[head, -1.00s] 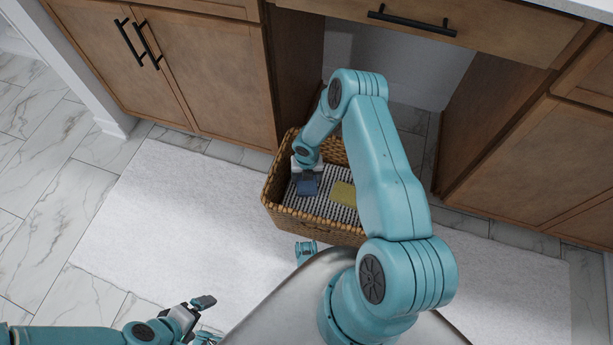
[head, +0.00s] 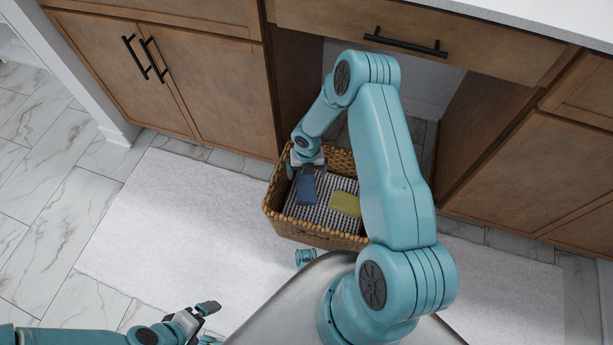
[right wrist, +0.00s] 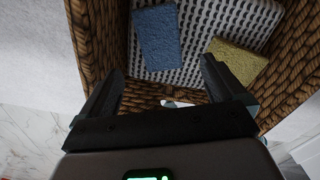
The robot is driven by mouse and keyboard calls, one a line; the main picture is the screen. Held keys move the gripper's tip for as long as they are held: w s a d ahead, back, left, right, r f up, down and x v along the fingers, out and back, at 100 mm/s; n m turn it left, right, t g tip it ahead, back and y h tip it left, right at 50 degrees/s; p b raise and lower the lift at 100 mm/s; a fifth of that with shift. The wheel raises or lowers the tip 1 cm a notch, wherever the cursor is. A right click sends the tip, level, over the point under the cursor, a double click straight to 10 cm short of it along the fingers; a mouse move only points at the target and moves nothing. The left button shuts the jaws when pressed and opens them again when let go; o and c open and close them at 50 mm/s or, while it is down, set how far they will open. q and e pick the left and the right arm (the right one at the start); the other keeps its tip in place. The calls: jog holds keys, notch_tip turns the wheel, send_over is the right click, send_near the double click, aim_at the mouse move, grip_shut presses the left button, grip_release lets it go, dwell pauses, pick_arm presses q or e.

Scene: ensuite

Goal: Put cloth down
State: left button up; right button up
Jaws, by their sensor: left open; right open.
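A black-and-white patterned cloth (head: 309,212) lies flat in the bottom of the wicker basket (head: 313,236). It also shows in the right wrist view (right wrist: 198,30). A blue sponge-like block (head: 306,188) and a yellow one (head: 345,204) lie on it; the blue (right wrist: 157,37) and yellow (right wrist: 236,60) also show in the right wrist view. My right gripper (right wrist: 163,68) is open and empty over the basket, its fingers apart from the cloth. In the head view, its fingertips are hard to make out. My left gripper (head: 208,322) is open and empty at the lower left.
The basket stands on a white rug (head: 160,225), in front of the recess under the drawer (head: 425,35). Wooden cabinets (head: 180,85) stand on both sides. The rug left of the basket is clear. My right arm hides part of the basket's right side.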

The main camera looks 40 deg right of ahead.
jog(key=s+a+r+m+y, duration=0.2)
jog(key=s+a+m, duration=0.1)
jog(key=a+m, duration=0.55)
jog(key=s+a+r+m+y, duration=0.2)
jog(key=s+a+m, duration=0.1)
jog(key=a+m, duration=0.55)
jog(key=s+a+r+m, duration=0.3)
jog(key=s+a+m, duration=0.4)
jog(key=m, duration=0.6)
jog(key=shift+s+a+r, duration=0.25)
jog(key=shift+s+a, duration=0.15)
jog(key=shift+s, duration=0.35)
